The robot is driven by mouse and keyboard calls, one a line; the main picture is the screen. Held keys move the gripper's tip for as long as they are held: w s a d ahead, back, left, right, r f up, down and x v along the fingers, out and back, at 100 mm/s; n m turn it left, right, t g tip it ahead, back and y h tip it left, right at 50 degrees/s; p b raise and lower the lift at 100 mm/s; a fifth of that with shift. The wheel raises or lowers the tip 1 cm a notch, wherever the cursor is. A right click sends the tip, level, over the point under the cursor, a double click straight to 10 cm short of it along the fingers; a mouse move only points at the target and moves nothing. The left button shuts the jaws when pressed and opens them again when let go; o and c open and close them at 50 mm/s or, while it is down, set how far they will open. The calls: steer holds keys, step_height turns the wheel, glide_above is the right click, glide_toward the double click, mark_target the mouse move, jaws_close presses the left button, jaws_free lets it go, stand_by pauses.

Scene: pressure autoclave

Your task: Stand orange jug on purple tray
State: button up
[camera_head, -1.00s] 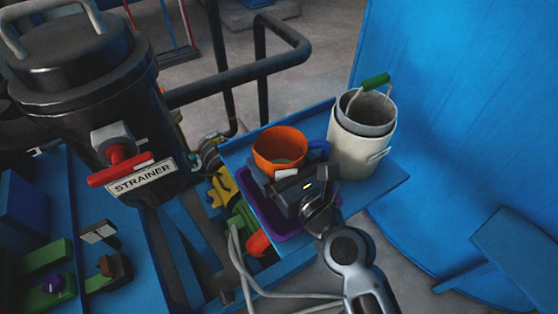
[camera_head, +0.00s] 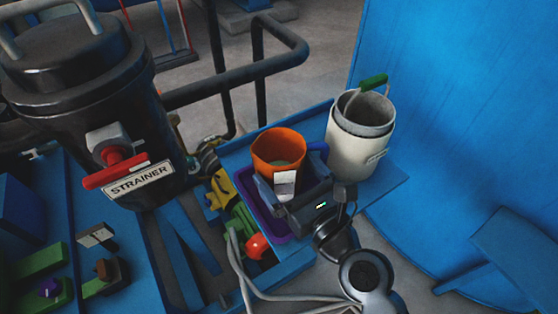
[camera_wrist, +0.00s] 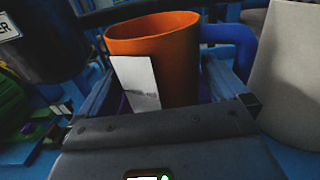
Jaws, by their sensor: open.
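The orange jug (camera_head: 278,147) stands upright with its open top up and a white label on its side. Its blue handle (camera_head: 318,151) points right. The purple tray (camera_head: 247,194) lies on a blue shelf, under and around the jug's base, which my gripper partly hides. My gripper (camera_head: 290,178) is open, right in front of the jug at its lower part. In the wrist view the jug (camera_wrist: 165,55) stands between the two spread fingers, with the blue handle (camera_wrist: 232,50) beyond the right one. I cannot tell whether the fingers touch it.
A cream bucket (camera_head: 358,145) with a green-gripped handle stands close to the right of the jug. A black strainer vessel (camera_head: 80,80) with a red valve is at left. Black pipe railing (camera_head: 235,80) runs behind. A blue curved wall (camera_head: 470,110) fills the right. Pale hoses hang below the shelf.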

steer(key=b+v, duration=0.1)
steer(key=v, duration=0.7)
steer(key=shift+d, duration=0.1)
steer(key=s+d+f+n+h, duration=0.4)
steer(key=s+d+n+h, duration=0.3)
steer(key=s+d+n, duration=0.7)
steer(key=s+d+r+n+h, duration=0.1)
steer(key=s+r+n, duration=0.2)
steer(key=s+n, duration=0.3)
steer(key=s+d+r+n+h, duration=0.1)
steer(key=s+r+n+h, duration=0.1)
steer(key=s+n, duration=0.5)
steer(key=shift+s+d+r+n, duration=0.25)
steer(key=shift+r+n, duration=0.3)
steer(key=shift+n, duration=0.45)
steer(key=shift+f+b, duration=0.1)
steer(key=shift+b, duration=0.25)
